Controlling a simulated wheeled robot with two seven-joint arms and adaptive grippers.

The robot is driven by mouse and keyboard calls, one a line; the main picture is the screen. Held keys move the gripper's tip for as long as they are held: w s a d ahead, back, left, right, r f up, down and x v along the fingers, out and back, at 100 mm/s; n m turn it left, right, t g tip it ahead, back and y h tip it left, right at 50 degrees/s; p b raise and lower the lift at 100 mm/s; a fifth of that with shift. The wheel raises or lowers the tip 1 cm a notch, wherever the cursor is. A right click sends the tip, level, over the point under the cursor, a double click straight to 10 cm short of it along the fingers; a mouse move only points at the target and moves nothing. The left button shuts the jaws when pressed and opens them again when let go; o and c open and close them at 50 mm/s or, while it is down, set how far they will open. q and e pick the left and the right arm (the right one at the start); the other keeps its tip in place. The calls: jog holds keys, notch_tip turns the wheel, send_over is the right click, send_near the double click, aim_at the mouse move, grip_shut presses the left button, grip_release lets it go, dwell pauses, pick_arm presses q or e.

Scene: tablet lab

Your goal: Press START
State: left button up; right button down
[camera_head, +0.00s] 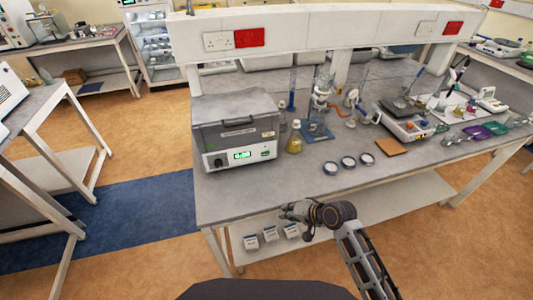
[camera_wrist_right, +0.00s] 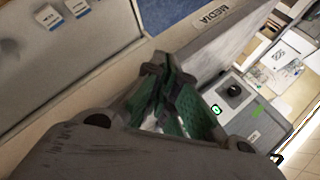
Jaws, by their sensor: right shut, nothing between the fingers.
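A grey lidded machine (camera_head: 235,128) stands on the left end of the bench. Its front panel has a dark knob, a lit green display (camera_head: 243,155) and a small green patch (camera_head: 265,153) at the right; lettering there is too small to read. The machine's panel (camera_wrist_right: 236,112) also shows, turned, in the right wrist view, with the knob (camera_wrist_right: 234,90). My right gripper (camera_head: 284,211) is in front of the bench edge, below and right of the panel, apart from it. Its fingers (camera_wrist_right: 168,85) are shut and empty. My left gripper is not in view.
Several small labelled boxes (camera_head: 270,233) sit on the lower shelf. The bench front beneath the machine is clear.

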aim_at(265, 154)
jog(key=shift+w+a+r+m+y, duration=0.5)
jog(key=shift+w+a+r, duration=0.6)
jog(key=shift+w+r, duration=0.05)
jog(key=shift+w+a+r, duration=0.1)
jog(key=shift+w+a, duration=0.05)
jog(key=shift+w, duration=0.15)
jog(key=w+r+m+y, duration=0.1)
jog(key=w+m, duration=0.1)
jog(key=w+a+r+m+t, duration=0.1)
jog(key=w, duration=0.2)
jog(key=w+a+m+y, duration=0.1)
jog(key=w+m, duration=0.1)
jog(key=w, duration=0.1)
jog(key=shift+r+m+y, duration=0.3)
jog(key=shift+r, duration=0.1)
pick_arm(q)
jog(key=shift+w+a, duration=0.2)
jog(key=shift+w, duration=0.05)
pick_arm(e)
jog(key=shift+t, duration=0.3)
jog(key=shift+w, duration=0.15)
